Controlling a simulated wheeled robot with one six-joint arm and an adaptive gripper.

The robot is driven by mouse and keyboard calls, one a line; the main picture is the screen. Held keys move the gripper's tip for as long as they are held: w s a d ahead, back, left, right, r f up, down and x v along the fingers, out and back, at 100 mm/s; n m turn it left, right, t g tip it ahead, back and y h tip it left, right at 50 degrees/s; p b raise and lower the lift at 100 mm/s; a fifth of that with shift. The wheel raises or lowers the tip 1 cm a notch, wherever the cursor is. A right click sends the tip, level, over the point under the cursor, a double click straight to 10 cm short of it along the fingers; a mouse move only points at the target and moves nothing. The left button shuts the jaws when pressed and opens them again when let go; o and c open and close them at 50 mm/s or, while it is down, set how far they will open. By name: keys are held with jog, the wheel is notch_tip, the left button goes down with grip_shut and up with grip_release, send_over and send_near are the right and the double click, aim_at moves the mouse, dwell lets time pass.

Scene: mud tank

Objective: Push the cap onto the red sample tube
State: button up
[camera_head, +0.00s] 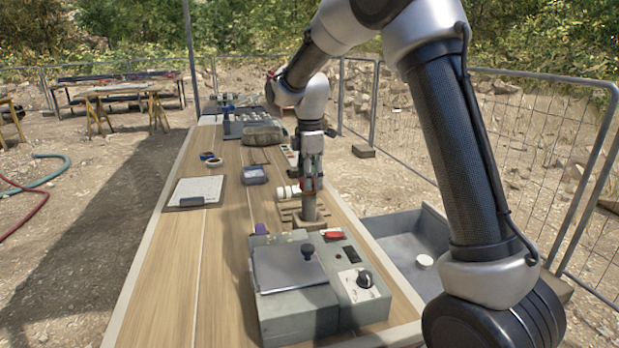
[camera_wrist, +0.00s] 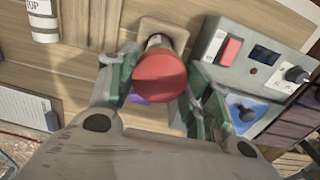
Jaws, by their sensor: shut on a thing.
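My gripper (camera_head: 311,180) points down over the bench, its green-edged fingers shut around a red rounded cap (camera_wrist: 160,78). The cap also lies between the fingers in the wrist view (camera_wrist: 158,85). Directly below stands an upright grey-brown tube (camera_head: 309,207) in a square wooden block (camera_head: 290,215). The cap hides the tube's top in the wrist view, so I cannot tell whether it is seated or only touching. The tube's own red colour is not clear.
A grey control box (camera_head: 300,310) with lid, red switch and knob stands close in front. A clipboard (camera_head: 195,191) lies left. A grey tray (camera_head: 400,235) is right of the bench. The left front bench top is clear.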

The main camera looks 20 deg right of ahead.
jog(key=shift+f, duration=1.2)
dwell(2.0)
jog(key=o, duration=0.8)
jog(key=shift+o, duration=0.3)
jog(key=o, duration=0.5)
jog(key=shift+r, duration=0.15)
jog(key=shift+r, duration=3.4)
grip_shut()
